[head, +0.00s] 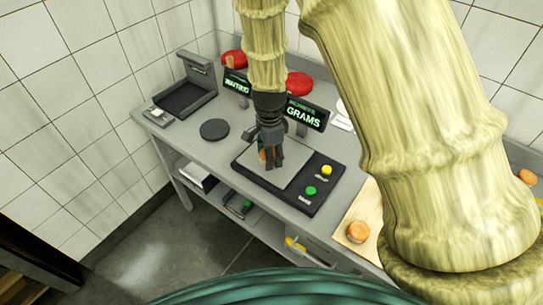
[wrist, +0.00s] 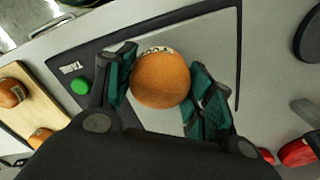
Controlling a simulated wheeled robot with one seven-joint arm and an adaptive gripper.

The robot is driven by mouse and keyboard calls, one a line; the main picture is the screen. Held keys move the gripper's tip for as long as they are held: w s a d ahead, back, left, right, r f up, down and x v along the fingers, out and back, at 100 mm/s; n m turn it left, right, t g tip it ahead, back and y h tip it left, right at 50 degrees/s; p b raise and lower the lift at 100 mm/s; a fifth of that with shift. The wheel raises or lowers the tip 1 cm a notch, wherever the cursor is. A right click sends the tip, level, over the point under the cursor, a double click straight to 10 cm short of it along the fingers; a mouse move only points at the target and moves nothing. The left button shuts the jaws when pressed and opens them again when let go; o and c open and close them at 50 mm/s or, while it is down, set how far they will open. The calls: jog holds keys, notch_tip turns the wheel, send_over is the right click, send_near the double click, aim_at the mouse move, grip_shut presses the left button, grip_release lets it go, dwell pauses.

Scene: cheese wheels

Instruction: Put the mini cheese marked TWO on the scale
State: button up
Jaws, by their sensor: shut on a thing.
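My gripper (head: 269,161) is over the pale plate of the scale (head: 298,172), fingers pointing down. It is shut on an orange mini cheese (wrist: 162,82), which shows between the green finger pads in the wrist view. In the head view only a bit of the cheese (head: 263,155) shows between the dark fingers. A pale label with dark letters lies at the cheese's top edge in the wrist view, too foreshortened to read. The cheese is over or on the plate (wrist: 215,42); I cannot tell whether it touches. The display (head: 304,115) behind reads GRAMS.
The scale has a yellow button (head: 327,170) and a green button (head: 311,191). A wooden board (head: 361,219) with orange cheeses (head: 357,231) is to the right. Red cheeses (head: 299,84) stand behind the displays. A dark disc (head: 214,129) and a black tray (head: 184,97) are left.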

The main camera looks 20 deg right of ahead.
jog(key=w, duration=0.1)
jog(key=w+d, duration=0.1)
jog(key=w, duration=0.1)
jog(key=shift+d+f+b, duration=0.15)
jog(key=shift+f+b, duration=0.05)
jog(key=shift+b, duration=0.1)
notch_tip(320, 180, down, 4)
jog(key=b, duration=0.3)
jog(key=shift+r, duration=0.2)
jog(key=shift+r, duration=0.1)
jog(key=o, duration=1.1)
jog(key=shift+c, duration=0.2)
notch_tip(320, 180, up, 12)
jog(key=p, duration=1)
